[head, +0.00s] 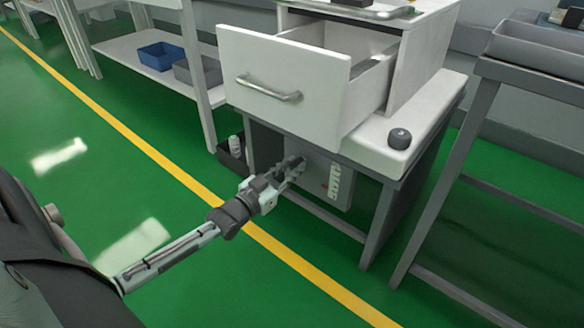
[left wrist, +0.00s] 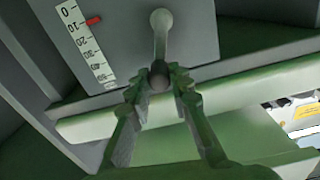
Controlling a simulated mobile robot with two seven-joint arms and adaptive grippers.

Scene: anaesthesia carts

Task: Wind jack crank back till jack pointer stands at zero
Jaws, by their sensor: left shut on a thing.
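The jack's grey panel (left wrist: 185,25) is under the cart's worktop, and in the head view the jack unit (head: 313,168) is partly behind my gripper. A white scale (left wrist: 88,45) runs along the panel's left side, with 0 at the top. The red jack pointer (left wrist: 93,21) stands close to the 10 mark. The crank (left wrist: 160,45) is a light arm hanging down from its round hub, with a dark knob at its lower end. My left gripper (left wrist: 160,84) is shut on that knob; it also shows in the head view (head: 290,170). My right gripper is not in view.
An open drawer (head: 285,85) juts out above my left gripper. A dark round knob (head: 399,138) sits on the worktop's corner. A grey-framed table (head: 478,95) stands at right, and a shelf with a blue bin (head: 161,56) at left. The green floor in front is clear.

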